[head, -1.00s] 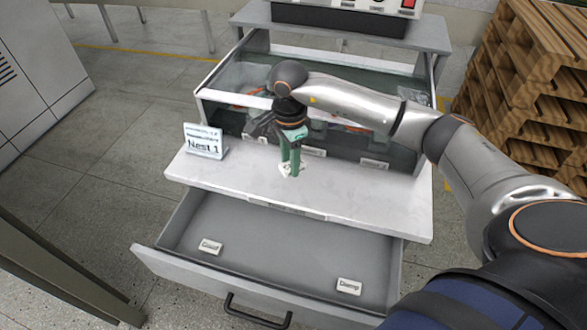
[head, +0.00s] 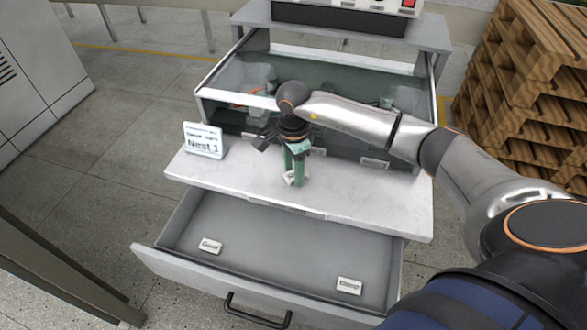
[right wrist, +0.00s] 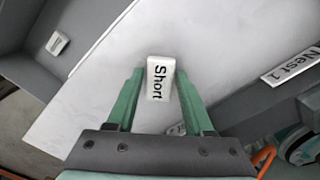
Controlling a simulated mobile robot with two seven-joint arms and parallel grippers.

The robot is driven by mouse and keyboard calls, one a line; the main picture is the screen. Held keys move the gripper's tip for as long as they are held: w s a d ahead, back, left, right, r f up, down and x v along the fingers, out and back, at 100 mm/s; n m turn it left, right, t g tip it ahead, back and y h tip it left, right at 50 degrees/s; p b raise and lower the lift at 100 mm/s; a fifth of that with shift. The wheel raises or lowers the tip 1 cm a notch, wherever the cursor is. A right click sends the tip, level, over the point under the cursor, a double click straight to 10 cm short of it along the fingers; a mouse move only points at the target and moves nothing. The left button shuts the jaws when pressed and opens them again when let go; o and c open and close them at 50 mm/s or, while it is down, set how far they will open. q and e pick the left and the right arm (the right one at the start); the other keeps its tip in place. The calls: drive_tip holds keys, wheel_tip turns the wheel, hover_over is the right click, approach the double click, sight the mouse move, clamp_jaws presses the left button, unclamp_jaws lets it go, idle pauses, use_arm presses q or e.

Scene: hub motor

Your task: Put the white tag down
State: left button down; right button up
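The white tag (right wrist: 158,78) reads "Short" and lies between the green fingertips of my right gripper (right wrist: 160,72) in the right wrist view. My left gripper is not in view.
A "Nest 1" sign (head: 203,140) stands at the worktop's left. Below, an open grey drawer (head: 270,250) holds a left tag (head: 210,245) and a right tag (head: 349,286). A glass-fronted bin (head: 225,118) stands behind. The worktop's right side is clear.

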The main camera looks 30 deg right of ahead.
sight(293, 174)
drive_tip(key=shift+o, duration=1.2)
drive_tip(key=shift+r, duration=0.1)
wheel_tip(293, 174, up, 12)
